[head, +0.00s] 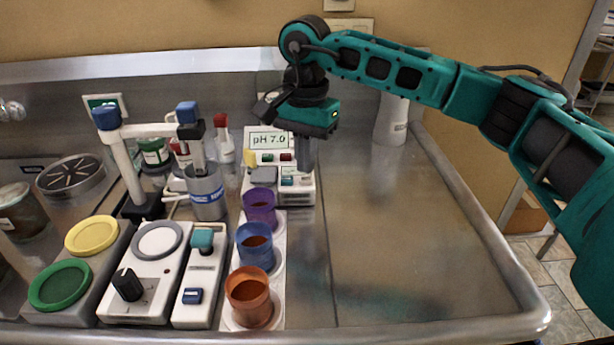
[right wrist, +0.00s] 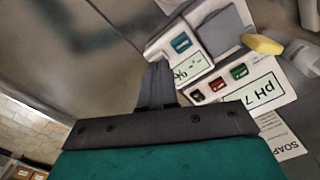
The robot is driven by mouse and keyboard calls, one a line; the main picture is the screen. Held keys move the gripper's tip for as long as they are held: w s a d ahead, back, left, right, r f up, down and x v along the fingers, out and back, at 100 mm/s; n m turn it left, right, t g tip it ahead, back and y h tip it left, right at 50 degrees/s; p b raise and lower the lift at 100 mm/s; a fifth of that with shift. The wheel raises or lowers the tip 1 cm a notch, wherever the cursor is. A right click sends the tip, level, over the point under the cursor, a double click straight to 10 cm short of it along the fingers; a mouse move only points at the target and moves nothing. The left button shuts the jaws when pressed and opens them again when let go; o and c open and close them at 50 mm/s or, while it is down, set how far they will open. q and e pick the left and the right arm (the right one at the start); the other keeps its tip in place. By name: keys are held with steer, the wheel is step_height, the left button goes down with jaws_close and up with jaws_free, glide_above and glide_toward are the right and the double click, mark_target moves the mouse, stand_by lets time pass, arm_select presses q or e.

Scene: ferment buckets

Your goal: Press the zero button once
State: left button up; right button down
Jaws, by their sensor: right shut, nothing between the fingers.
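A small white meter with a display and a teal button (right wrist: 181,43) lies just ahead of my right gripper in the right wrist view. The same button (head: 287,170) shows on the meter in the head view. Its lettering is too small to read, so I cannot confirm that it is the zero button. A white pH meter (head: 268,140) reading 7.0 stands behind, with red and green buttons (right wrist: 239,71). My right gripper (head: 304,166) is shut and empty, pointing down beside the meter. In the right wrist view its fingertips (right wrist: 158,68) appear apart from the teal button. My left gripper is not in view.
Purple (head: 259,208), blue (head: 255,246) and orange (head: 249,297) cups stand in a white rack in front of the meter. A stirrer (head: 156,245) and other devices fill the left. The metal counter (head: 400,240) is clear to the right.

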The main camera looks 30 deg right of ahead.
mark_target(306, 178)
steer(key=shift+f, duration=0.2)
steer(key=shift+f+b, duration=0.3)
steer(key=shift+f+b, duration=0.35)
steer(key=shift+f, duration=0.2)
steer(key=shift+r, duration=0.1)
steer(key=shift+r+p, duration=2.3)
steer(key=shift+r, duration=0.7)
steer(key=shift+f, duration=0.1)
